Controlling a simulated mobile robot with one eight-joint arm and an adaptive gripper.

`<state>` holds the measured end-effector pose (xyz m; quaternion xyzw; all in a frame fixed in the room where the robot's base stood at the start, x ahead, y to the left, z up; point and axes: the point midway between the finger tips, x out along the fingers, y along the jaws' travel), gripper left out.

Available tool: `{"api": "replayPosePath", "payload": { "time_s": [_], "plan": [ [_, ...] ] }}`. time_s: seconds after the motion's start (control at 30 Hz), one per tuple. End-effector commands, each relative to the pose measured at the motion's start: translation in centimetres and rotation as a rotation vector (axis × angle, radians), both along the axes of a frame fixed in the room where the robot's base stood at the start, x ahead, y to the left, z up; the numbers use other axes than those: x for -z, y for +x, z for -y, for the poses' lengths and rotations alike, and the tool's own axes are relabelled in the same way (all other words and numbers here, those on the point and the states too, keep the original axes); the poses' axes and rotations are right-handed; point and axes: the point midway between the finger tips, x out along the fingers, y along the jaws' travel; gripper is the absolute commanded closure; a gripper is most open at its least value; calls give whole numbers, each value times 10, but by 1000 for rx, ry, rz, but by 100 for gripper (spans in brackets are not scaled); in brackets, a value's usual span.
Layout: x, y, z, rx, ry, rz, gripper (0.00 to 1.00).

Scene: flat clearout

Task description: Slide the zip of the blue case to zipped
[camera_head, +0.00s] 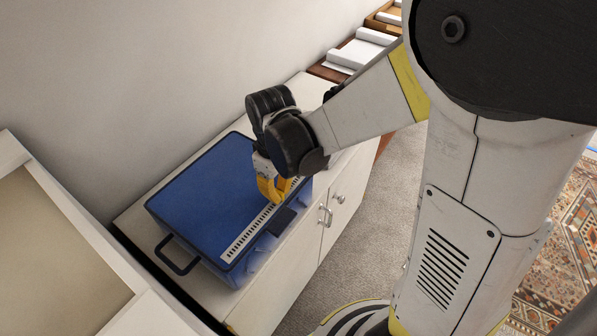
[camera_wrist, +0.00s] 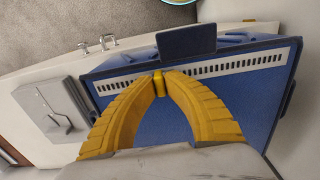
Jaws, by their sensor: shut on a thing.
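The blue case (camera_head: 205,205) lies flat on a white cabinet, with a black handle (camera_head: 176,256) at its near left end. Its zip (camera_head: 248,232) is a pale toothed strip along the front edge of the top, and it also shows in the wrist view (camera_wrist: 220,64). My gripper (camera_head: 278,200) has yellow fingers and is over the zip, toward the far right part of the strip. In the wrist view its fingertips (camera_wrist: 159,82) are together at the strip, shut on what looks like the zip's small yellow slider.
The white cabinet top (camera_head: 305,92) has free room beyond the case. A dark flap (camera_head: 281,221) hangs at the case's front side. A grey object (camera_wrist: 58,110) stands beside the case. Metal handles (camera_head: 325,215) project from the cabinet front. A pale-framed box (camera_head: 60,250) is at left.

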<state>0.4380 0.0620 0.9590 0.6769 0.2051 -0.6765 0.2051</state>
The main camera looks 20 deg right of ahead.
Motion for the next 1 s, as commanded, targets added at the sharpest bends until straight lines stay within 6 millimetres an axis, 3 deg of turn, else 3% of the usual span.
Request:
{"api": "replayPosePath", "payload": {
  "time_s": [1.0],
  "plan": [
    [0,-13,-20,-2,0,0,100]
  ]
}}
